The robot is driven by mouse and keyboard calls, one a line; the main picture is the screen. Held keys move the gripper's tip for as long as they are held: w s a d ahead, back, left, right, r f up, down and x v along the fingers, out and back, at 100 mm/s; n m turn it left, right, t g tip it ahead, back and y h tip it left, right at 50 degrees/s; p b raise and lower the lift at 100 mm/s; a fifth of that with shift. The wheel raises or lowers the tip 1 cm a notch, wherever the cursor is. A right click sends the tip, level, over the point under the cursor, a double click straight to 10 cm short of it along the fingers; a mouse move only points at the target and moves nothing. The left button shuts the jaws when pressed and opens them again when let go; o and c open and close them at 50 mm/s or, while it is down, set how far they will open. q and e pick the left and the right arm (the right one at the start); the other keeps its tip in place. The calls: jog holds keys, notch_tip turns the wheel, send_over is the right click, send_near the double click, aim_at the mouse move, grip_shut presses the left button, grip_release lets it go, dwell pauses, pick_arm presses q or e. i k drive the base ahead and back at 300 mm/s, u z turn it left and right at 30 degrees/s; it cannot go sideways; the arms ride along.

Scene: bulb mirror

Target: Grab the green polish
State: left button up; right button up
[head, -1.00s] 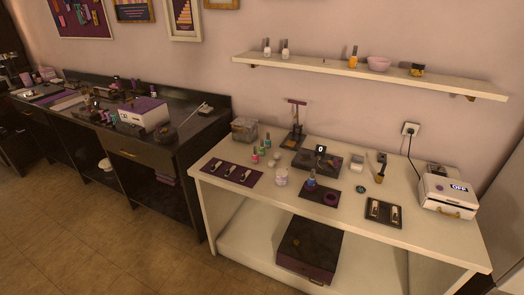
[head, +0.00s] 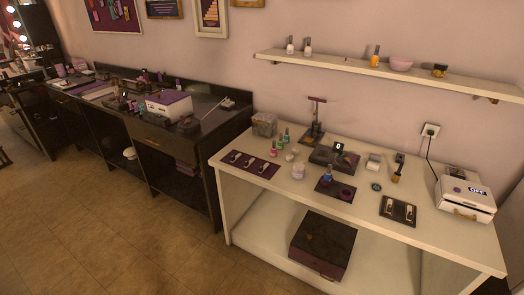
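A small group of nail polish bottles stands upright on the left part of the white table (head: 450,251). One of them looks green (head: 280,143), with a teal-looking bottle (head: 286,136) just behind it and a pinkish one (head: 274,150) in front. They are small, so their exact colours are hard to tell. A blue polish bottle (head: 327,175) stands on a dark mat farther right. Neither of my grippers shows in the head view.
A clear container (head: 264,124), a dark mat with clips (head: 254,165) and a glass jar (head: 298,172) stand near the bottles. A wall shelf (head: 460,83) holds more bottles and a pink bowl (head: 401,63). A black desk (head: 160,137) stands left. Tiled floor in front is clear.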

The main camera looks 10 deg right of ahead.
aim_at(280, 145)
jog(key=u, duration=0.35)
jog(key=k, duration=0.4)
jog(key=u, duration=0.6)
jog(key=i, duration=1.3)
jog(key=z, duration=0.45)
jog(key=i, duration=0.75)
jog(key=z, duration=1.5)
jog(key=i, duration=0.65)
jog(key=z, duration=0.7)
